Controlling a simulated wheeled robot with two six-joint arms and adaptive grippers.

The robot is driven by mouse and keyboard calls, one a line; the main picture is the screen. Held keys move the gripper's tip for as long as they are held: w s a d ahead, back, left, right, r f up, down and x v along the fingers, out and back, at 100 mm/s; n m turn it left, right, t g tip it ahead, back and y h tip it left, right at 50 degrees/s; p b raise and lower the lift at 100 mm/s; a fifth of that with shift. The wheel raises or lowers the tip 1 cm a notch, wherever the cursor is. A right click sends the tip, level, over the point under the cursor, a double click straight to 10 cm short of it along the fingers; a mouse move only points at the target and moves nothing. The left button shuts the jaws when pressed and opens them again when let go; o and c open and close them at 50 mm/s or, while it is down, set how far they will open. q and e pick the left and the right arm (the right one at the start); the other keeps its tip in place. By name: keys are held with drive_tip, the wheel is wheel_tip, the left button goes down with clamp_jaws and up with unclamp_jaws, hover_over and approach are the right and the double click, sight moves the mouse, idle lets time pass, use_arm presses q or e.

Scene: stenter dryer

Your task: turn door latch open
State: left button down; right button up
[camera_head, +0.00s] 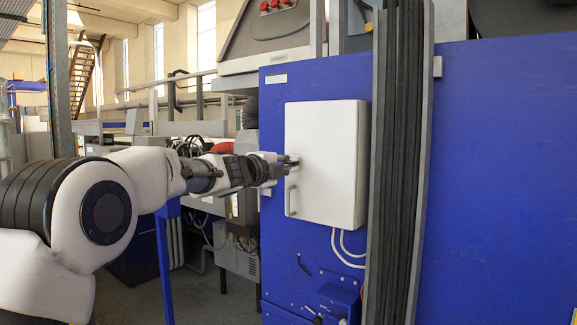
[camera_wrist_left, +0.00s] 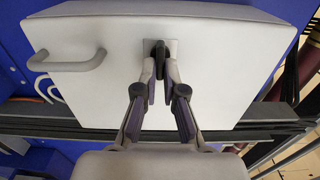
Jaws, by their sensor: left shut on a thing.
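A white box door (camera_head: 328,160) is mounted on the blue machine and looks closed. Its small dark latch (camera_wrist_left: 160,50) sits on a square plate near the door's edge in the left wrist view. My left gripper (camera_head: 288,163) reaches in from the left to the latch at the door's left edge. In the left wrist view the fingers (camera_wrist_left: 160,72) are closed in around the latch and hide part of it. A grey D-shaped handle (camera_head: 291,199) is on the door below the latch, apart from the gripper. My right gripper is not in view.
The blue machine panel (camera_head: 500,170) surrounds the box. A dark vertical strip bundle (camera_head: 398,160) stands just right of the box. White cables (camera_head: 346,250) hang below it. A blue post (camera_head: 163,265) stands below my left arm. Red buttons (camera_head: 272,5) are on the machine above.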

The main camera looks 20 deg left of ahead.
use_arm(q)
drive_tip(key=shift+r, duration=0.1)
drive_tip(key=c, duration=1.3)
unclamp_jaws()
drive_tip(key=shift+d, duration=0.15)
drive_tip(key=v, duration=1.2)
drive_tip(key=shift+w, duration=0.1)
